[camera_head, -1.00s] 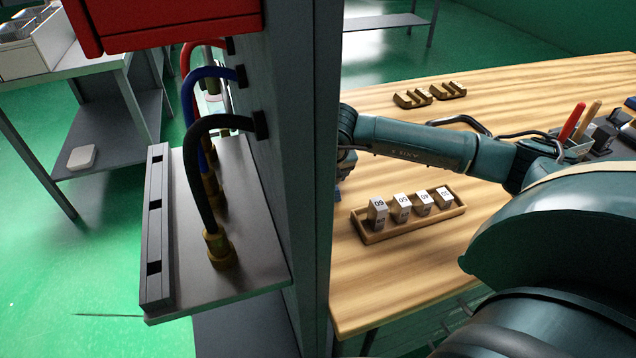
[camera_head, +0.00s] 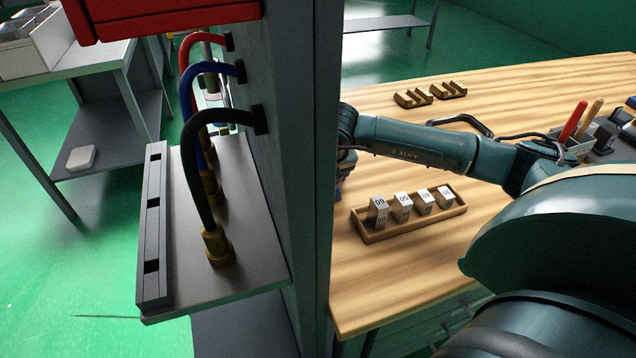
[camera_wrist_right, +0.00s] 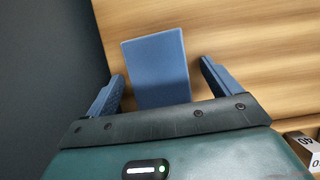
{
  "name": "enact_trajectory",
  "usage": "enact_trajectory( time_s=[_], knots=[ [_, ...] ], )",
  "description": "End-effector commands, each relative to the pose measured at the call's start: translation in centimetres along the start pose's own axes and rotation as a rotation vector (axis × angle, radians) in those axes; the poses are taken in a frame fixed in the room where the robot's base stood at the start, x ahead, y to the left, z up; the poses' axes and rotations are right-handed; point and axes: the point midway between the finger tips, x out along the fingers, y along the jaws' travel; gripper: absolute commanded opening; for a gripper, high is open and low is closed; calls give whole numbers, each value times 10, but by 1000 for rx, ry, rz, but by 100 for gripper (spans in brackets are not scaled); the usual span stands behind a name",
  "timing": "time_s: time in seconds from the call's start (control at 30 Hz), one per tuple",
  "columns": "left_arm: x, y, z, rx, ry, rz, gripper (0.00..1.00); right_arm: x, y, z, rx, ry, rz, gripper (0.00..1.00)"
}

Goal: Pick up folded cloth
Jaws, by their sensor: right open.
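The folded cloth (camera_wrist_right: 157,68) shows in the right wrist view as a flat blue rectangle lying on the wooden table. My right gripper (camera_wrist_right: 162,72) is open, with one blue finger on each side of the cloth and a gap to each; I cannot tell its height above the table. In the head view, my right arm reaches left across the table, and its gripper is mostly hidden behind a grey post. The cloth does not show in the head view. My left gripper is not in view.
The grey post (camera_head: 310,180) stands close beside my right gripper. A wooden tray (camera_head: 374,237) with several numbered blocks sits in front of the arm. Small wooden holders (camera_head: 412,98) lie at the back. Hoses (camera_head: 186,150) run to a shelf at left.

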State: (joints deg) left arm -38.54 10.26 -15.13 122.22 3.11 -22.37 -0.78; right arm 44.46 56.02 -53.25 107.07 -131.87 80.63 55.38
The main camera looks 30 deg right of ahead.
Motion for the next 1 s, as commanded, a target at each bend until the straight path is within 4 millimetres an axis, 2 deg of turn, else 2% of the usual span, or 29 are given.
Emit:
enact_trajectory(
  time_s=[0.07,0.63,0.87,1.0],
  knots=[
    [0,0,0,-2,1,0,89,0,0,0,0,0,0,88],
    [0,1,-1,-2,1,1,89,0,0,0,0,0,0,42],
    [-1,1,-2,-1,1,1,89,-1,0,0,0,0,0,41],
    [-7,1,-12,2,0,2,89,-9,0,4,1,1,-1,41]
  ],
)
